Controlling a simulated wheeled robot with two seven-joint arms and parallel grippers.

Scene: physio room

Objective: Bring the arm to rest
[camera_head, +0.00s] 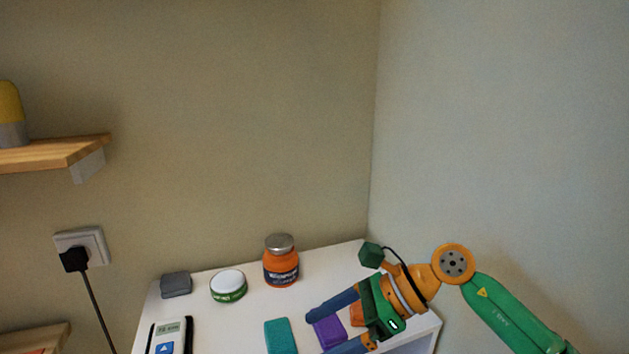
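My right arm (505,312), green and orange, comes in from the lower right over the white table. Its gripper (320,334) has two blue fingers spread apart and pointing left, so it is open. A purple block (328,330) shows in the gap between the fingers; it appears to lie on the table below them, and I see no grip on it. A small orange-red thing (356,314) shows partly behind the gripper. My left gripper is not in view.
The white table (330,268) also holds an orange jar (281,262), a green-and-white tin (229,286), a grey block (176,285), a teal block (279,336) and a device with a display (170,336). Walls stand behind and right. A wooden shelf (50,155) and a plugged socket (82,247) are left.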

